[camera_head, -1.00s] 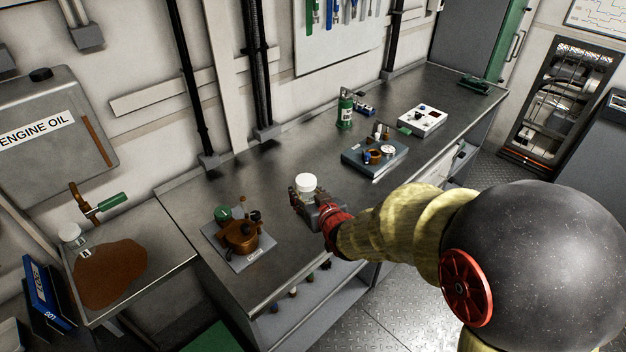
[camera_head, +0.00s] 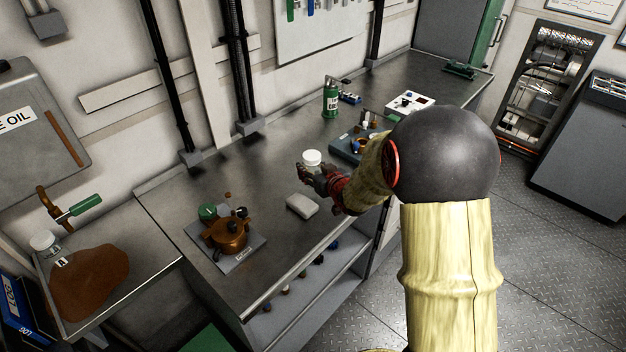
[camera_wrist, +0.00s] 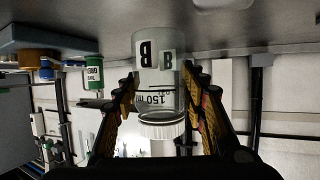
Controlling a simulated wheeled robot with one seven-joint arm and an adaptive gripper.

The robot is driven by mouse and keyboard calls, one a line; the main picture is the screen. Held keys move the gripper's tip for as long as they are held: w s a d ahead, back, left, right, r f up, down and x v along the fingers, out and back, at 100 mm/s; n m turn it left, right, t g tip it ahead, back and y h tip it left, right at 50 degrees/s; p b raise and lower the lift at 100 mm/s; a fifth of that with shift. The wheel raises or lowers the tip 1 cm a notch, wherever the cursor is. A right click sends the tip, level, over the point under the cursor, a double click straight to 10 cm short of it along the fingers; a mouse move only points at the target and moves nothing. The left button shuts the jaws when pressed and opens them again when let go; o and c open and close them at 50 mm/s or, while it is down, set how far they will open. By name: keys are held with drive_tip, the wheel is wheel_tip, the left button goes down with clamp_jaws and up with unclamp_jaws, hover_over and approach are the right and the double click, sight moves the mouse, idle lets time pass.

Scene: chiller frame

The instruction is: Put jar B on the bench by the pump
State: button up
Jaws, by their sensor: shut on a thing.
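Jar B, a clear jar with a white lid (camera_head: 312,158), is in my gripper (camera_head: 309,173) over the bench (camera_head: 270,165). In the wrist view the jar (camera_wrist: 158,72) appears upside down, with its "B" label facing the camera and a finger on each side. My gripper is shut on it. I cannot tell whether its base touches the bench. The pump (camera_head: 228,236) is a copper-brown body on a pale plate at the bench's near left. The jar is apart from it, to its upper right.
A pale block (camera_head: 302,206) lies on the bench between the pump and my gripper. A blue tray of parts (camera_head: 350,146) and a green bottle (camera_head: 331,98) stand farther right. Another white-lidded jar (camera_head: 42,241) is on the left side table. The bench behind the pump is clear.

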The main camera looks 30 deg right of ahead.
drive_tip(key=shift+w+d+f, duration=0.2)
drive_tip(key=shift+d+f, duration=0.05)
drive_tip(key=shift+f, duration=0.1)
drive_tip(key=shift+w+d+f+b, duration=0.15)
drive_tip(key=shift+f+b, duration=0.5)
drive_tip(key=shift+f, duration=1.1)
drive_tip(key=shift+f, duration=0.1)
drive_tip(key=shift+f, duration=0.15)
drive_tip(key=o, duration=1.1)
drive_tip(key=shift+o, duration=0.2)
